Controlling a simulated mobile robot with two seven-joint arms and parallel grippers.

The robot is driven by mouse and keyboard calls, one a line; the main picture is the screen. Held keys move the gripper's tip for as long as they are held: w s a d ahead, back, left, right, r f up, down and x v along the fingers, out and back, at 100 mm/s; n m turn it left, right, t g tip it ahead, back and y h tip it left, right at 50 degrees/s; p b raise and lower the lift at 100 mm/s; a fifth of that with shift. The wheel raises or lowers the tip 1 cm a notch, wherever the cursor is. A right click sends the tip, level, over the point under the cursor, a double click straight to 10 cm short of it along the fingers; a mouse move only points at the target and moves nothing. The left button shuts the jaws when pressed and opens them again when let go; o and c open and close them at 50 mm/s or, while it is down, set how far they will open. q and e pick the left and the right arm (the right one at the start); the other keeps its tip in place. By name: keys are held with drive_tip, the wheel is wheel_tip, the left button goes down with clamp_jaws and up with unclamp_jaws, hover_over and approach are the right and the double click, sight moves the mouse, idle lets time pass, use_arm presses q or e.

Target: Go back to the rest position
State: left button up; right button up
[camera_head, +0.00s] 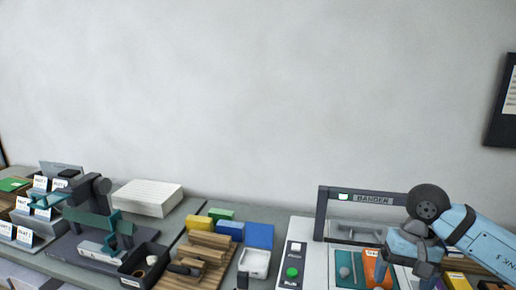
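My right arm comes in from the right edge, light blue with dark joints. Its gripper (404,272) points down over the right part of the bench, with its two fingers apart and nothing seen between them. It is in front of the machine frame labelled "BANDER" (372,199) and beside an orange item (372,262). I see no gripper that I can surely call my left one.
A dark and teal device (98,222) stands on the left of the bench near labelled bins (25,236). A white stack (147,196), wooden rack (203,255), coloured blocks (230,229), white tray (255,262) and green-button panel (291,271) fill the middle.

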drive_tip(key=s+a+m+t+y+p, duration=0.1)
drive_tip(key=s+a+m+t+y, duration=0.15)
drive_tip(key=a+m+y, duration=0.8)
drive_tip(key=s+a+m+t+y+p, duration=0.2)
drive_tip(key=s+a+m+y, duration=0.2)
drive_tip(key=a+m+y, duration=0.7)
drive_tip(key=d+f+m+t+h+p, duration=0.1)
drive_tip(key=d+f+m+t+h, duration=0.45)
drive_tip(key=m, duration=1.05)
drive_tip(key=d+f+m+t+h+p, duration=0.1)
drive_tip(key=d+f+m+t+h, duration=0.2)
drive_tip(key=f+m+t+h, duration=0.95)
use_arm(q)
drive_tip(key=r, duration=0.5)
drive_tip(key=shift+w+a+r, duration=0.2)
drive_tip(key=shift+w, duration=0.1)
use_arm(e)
drive_tip(key=s+d+f+m+g+h, duration=0.1)
drive_tip(key=s+f+m+g, duration=0.3)
drive_tip(key=m, duration=0.4)
drive_tip(key=s+d+f+m+g+h, duration=0.1)
drive_tip(key=s+d+f+m+g, duration=0.1)
drive_tip(key=s+f+m+g, duration=0.3)
drive_tip(key=s+m+g, duration=0.1)
drive_tip(key=s+m, duration=0.2)
